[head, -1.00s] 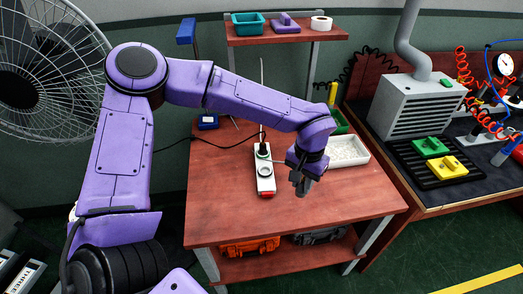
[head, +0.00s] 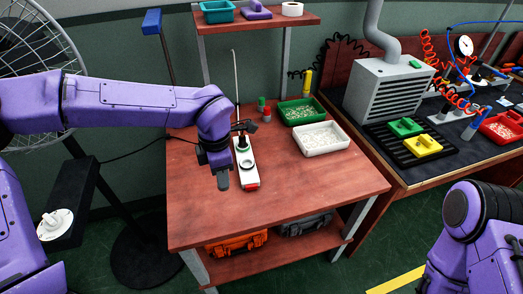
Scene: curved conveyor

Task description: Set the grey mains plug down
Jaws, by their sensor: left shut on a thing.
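My left gripper (head: 223,182) points down above the red-brown table, just left of the white power strip (head: 249,176). It is shut. A small grey shape shows at its fingertips; the grey mains plug cannot be told apart from the fingers there. The strip lies on the table, with a red end towards me and a round socket visible. Its far part is partly covered by dark parts beside my gripper. My right arm shows at the lower right, but its gripper is out of view.
A white tray (head: 320,140) and a green tray (head: 302,113) stand at the table's back right. A thin upright cord (head: 236,85) rises behind the strip. The table front (head: 290,205) is clear. A fan stands at the left.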

